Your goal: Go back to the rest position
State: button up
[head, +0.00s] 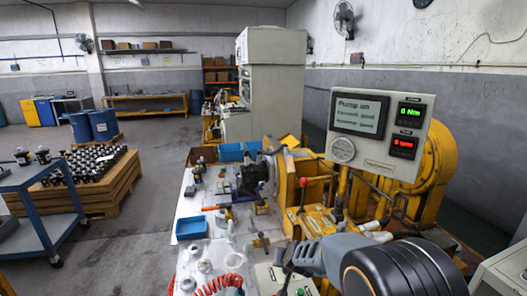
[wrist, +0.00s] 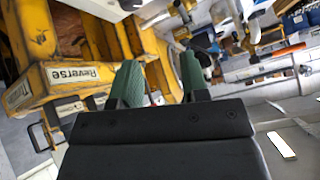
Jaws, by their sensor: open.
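My gripper (wrist: 160,62) shows in the wrist view with two green fingers well apart and nothing between them. In the head view my grey and black arm reaches in from the lower right, over the near end of the bench; I cannot make out the fingers clearly there. In the wrist view yellow machine parts marked "Reverse" (wrist: 72,75) lie beyond the fingers at left, with the cluttered bench at upper right. In the head view the dark motor-like part (head: 250,178) sits on the white bench (head: 190,262) beside the yellow machine (head: 440,165).
A control panel (head: 375,152) reads "Pump on", with green and red readouts. Blue bins (head: 191,228), loose parts and a red coiled hose (head: 220,284) crowd the bench. A blue cart (head: 45,205) and a loaded wooden pallet (head: 100,198) stand left. Open floor lies between pallet and bench.

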jog(key=s+d+r+g, duration=0.2)
jog(key=s+d+r, duration=0.2)
jog(key=s, duration=0.8)
jog(key=s+d+r+n+g+h, duration=0.1)
jog(key=s+d+r, duration=0.4)
jog(key=s, duration=0.7)
jog(key=shift+s+r+g+h, duration=0.3)
jog(key=shift+s+r+g, duration=0.1)
jog(key=shift+g, duration=0.4)
jog(key=shift+d, duration=0.1)
dwell(0.9)
